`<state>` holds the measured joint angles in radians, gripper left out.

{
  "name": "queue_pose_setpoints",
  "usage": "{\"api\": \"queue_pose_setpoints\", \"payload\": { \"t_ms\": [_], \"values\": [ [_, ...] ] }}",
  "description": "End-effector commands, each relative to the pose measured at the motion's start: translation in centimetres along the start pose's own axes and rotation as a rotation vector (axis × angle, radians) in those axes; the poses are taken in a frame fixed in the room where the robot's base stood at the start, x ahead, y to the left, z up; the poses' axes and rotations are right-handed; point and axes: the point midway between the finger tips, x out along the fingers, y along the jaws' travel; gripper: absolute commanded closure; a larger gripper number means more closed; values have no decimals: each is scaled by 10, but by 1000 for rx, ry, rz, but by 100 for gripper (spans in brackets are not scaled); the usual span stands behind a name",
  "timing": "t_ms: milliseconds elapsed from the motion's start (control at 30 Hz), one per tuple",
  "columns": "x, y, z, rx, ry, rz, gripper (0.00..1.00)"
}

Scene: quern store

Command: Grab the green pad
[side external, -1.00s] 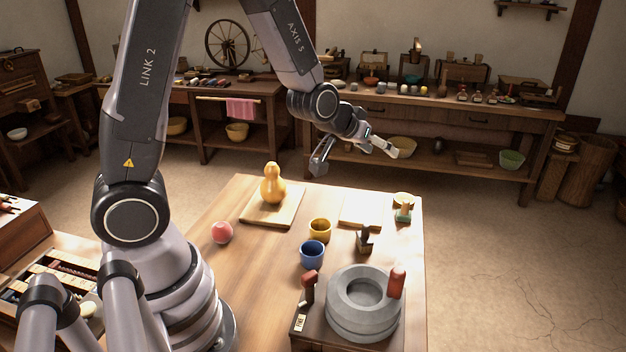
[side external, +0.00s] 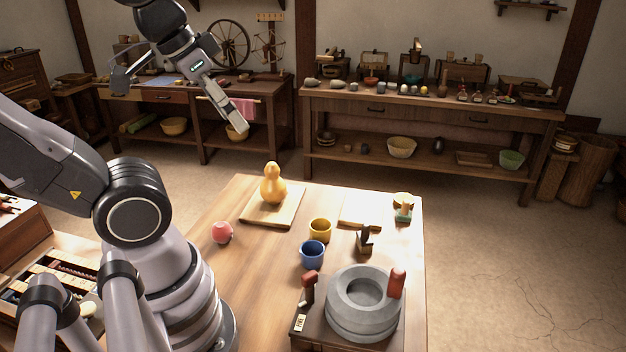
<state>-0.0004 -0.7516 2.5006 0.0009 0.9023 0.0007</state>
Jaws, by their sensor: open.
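A small green item (side external: 403,215), which looks like the green pad, is at the far right corner of the wooden table (side external: 265,275). A pale tan round piece shows at its top; whether the two are joined I cannot tell. My gripper (side external: 178,118) is open and empty, its two fingers spread wide. It is raised at the upper left, well away from the green item and clear of the table.
A yellow gourd (side external: 273,187) stands on a board. A pink ball (side external: 222,233), yellow cup (side external: 320,230), blue cup (side external: 312,254), dark stamp-like piece (side external: 365,242) and stone quern (side external: 350,318) share the table. A pale board (side external: 361,210) lies left of the green item.

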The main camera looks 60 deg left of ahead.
Motion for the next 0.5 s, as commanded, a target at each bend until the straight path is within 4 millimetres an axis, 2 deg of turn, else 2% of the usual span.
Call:
{"api": "queue_pose_setpoints", "payload": {
  "t_ms": [400, 500],
  "values": [
    [0, 0, -1, -1, 1, 1, 46],
    [3, -1, -6, -2, 5, -2, 46]
  ]
}}
